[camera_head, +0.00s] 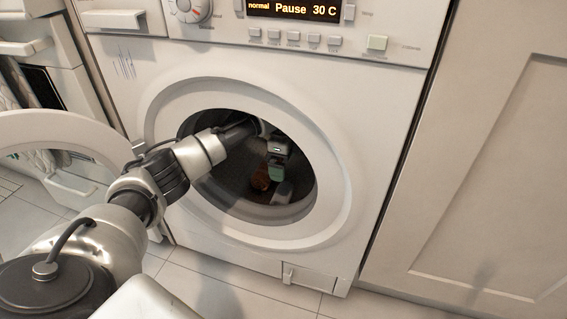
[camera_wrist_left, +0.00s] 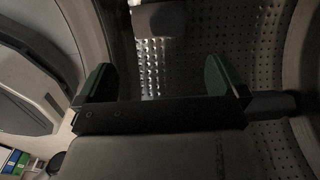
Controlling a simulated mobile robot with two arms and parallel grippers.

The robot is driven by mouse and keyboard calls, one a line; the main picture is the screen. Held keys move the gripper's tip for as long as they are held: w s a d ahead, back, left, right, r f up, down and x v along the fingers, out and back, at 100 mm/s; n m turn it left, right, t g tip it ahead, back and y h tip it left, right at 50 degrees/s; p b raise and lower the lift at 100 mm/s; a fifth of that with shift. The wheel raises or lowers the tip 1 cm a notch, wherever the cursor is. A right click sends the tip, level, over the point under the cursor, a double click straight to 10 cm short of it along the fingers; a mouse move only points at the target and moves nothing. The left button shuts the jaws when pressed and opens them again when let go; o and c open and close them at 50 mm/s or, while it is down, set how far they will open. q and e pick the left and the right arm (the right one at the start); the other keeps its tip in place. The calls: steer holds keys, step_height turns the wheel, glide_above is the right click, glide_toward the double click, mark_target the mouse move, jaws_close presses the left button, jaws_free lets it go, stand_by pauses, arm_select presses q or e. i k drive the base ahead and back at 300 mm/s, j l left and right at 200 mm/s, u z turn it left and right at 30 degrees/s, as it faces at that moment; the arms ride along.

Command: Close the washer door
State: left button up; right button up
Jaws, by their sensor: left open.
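The white washer (camera_head: 385,130) stands in front of me under the counter. Its round door (camera_head: 40,122) is swung wide open to the left, with part of it hidden behind my left arm. My left arm reaches through the round opening into the dark drum. My left gripper (camera_head: 277,172) is inside the drum, well away from the door. In the left wrist view its two green-padded fingers (camera_wrist_left: 157,82) are apart with nothing between them, facing the perforated drum wall (camera_wrist_left: 265,60). My right gripper is not in view.
The washer's display (camera_head: 293,10) reads "normal Pause 30 C". A brownish patch (camera_head: 261,179) shows in the drum; I cannot tell what it is. The tiled floor (camera_head: 230,290) in front is clear.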

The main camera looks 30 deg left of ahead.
mark_target(22, 129)
steer(key=k+j, duration=0.1)
steer(key=k, duration=0.4)
steer(key=k+j, duration=0.15)
steer(key=k, duration=0.35)
